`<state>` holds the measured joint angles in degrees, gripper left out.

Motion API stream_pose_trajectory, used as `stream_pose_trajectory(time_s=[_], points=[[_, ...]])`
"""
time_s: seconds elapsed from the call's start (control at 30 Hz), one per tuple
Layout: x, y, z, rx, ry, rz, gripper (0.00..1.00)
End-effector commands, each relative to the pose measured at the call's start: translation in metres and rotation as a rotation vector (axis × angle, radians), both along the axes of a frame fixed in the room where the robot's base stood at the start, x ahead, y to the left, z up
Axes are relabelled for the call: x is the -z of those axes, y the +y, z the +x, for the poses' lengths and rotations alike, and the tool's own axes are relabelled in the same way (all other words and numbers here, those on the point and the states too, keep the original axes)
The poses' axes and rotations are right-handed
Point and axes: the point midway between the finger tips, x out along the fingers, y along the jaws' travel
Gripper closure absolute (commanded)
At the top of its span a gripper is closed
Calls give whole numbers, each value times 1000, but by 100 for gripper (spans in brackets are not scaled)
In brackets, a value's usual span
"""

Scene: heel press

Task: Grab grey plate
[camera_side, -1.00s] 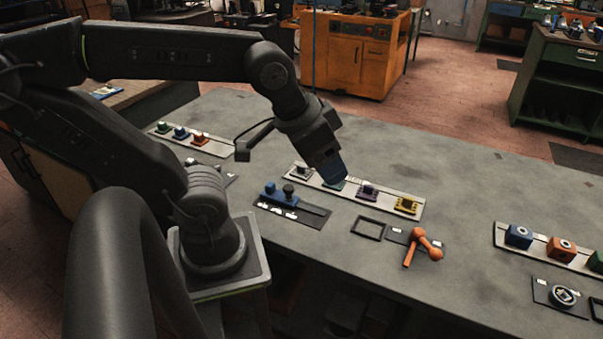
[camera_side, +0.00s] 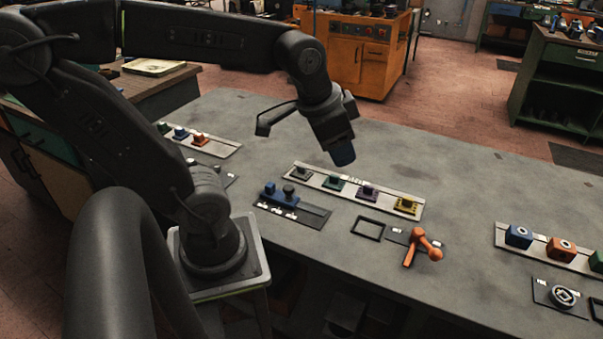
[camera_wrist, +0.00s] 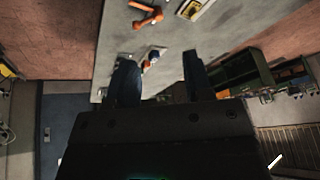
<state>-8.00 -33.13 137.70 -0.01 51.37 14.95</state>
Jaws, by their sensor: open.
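A small dark grey plate with a knob (camera_side: 301,174) sits at the left end of a pale rail on the grey bench, in the side view. On the same rail to its right are a green plate (camera_side: 333,182), a purple plate (camera_side: 367,192) and a yellow plate (camera_side: 406,205). My gripper (camera_side: 343,158) hangs above the bench behind the rail, up and to the right of the grey plate and apart from it. In the wrist view my gripper (camera_wrist: 158,62) shows two spread fingers with nothing held between them. I cannot make out the grey plate there.
A dark panel with a blue block (camera_side: 270,188) lies in front of the rail. An empty black frame (camera_side: 368,228) and an orange lever (camera_side: 420,246) stand to the right. Another rail with blue and orange blocks (camera_side: 560,249) is further right.

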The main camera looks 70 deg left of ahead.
Motion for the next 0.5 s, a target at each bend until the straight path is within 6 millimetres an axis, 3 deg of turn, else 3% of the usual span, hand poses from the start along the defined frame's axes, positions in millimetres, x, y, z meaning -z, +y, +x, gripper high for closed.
stream_pose_trajectory(time_s=[0.1, 0.23, 0.37, 0.5], points=[[9, 47, 34, 83, 100, 74, 53], [26, 105, 61, 206, 201, 126, 53], [52, 171, 75, 337, 292, 145, 53], [89, 242, 72, 483, 367, 133, 53]])
